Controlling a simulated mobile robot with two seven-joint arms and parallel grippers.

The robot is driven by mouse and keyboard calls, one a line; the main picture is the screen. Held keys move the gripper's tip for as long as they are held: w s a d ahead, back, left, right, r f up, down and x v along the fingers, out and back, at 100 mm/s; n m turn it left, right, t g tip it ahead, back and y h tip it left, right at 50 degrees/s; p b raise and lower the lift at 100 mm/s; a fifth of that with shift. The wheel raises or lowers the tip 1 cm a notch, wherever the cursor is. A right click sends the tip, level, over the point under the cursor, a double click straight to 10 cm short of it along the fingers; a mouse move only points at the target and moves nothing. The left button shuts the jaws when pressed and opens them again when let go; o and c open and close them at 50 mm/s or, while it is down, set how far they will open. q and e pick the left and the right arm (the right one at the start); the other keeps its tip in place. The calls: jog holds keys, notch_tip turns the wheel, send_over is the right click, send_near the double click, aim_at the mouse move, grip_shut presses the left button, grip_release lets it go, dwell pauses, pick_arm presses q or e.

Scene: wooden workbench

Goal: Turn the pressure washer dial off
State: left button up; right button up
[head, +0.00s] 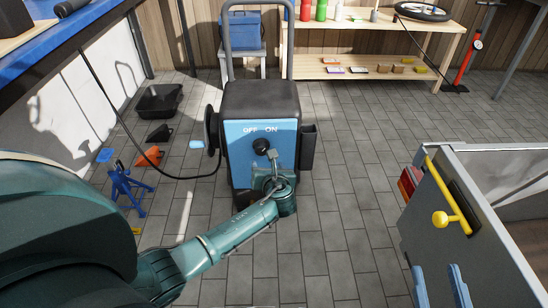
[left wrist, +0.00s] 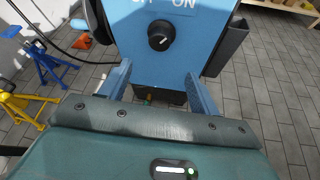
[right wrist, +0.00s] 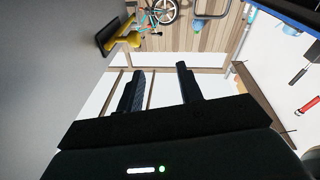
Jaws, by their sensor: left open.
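The blue pressure washer (head: 238,150) stands on the tiled floor, with a black top and handle. Its round black dial (head: 261,146) is on the front panel below the OFF and ON labels. The dial also shows in the left wrist view (left wrist: 160,37), with a pale mark on its face; its exact setting is hard to tell. My left gripper (head: 272,158) is in front of the panel, just below the dial. Its fingers (left wrist: 158,72) are apart with nothing between them, and the dial lies beyond them. My right gripper (right wrist: 160,72) is open and empty, away from the washer.
A hose reel (head: 210,130) sits on the washer's left side. Blue jack stand (head: 126,188), orange funnel (head: 149,156) and black tray (head: 159,100) lie to the left. A grey cabinet with a yellow handle (head: 450,195) is at right. Floor between is clear.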

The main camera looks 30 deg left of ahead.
aim_at(261, 151)
pick_arm(q)
jog(key=b+x, duration=0.4)
jog(key=x, duration=0.4)
jog(key=shift+b, duration=0.4)
jog(key=b+x, duration=0.3)
jog(key=x, duration=0.2)
jog(key=shift+r, duration=0.1)
jog(key=shift+w+a, duration=0.25)
pick_arm(e)
jog(key=shift+w+a+r+n+t+y, duration=0.1)
jog(key=shift+w+r+n+t+y, duration=0.2)
jog(key=shift+r+y, duration=0.35)
jog(key=shift+w+a+r+n+t+y, duration=0.15)
jog(key=shift+r+n+t+y, duration=0.3)
jog(key=shift+r+y, duration=0.25)
jog(key=shift+w+r+n+t+y, duration=0.2)
jog(key=shift+r+n+t+y, duration=0.15)
jog(key=shift+r+y, duration=0.3)
pick_arm(q)
jog(key=shift+c, duration=0.5)
jog(key=c, duration=0.6)
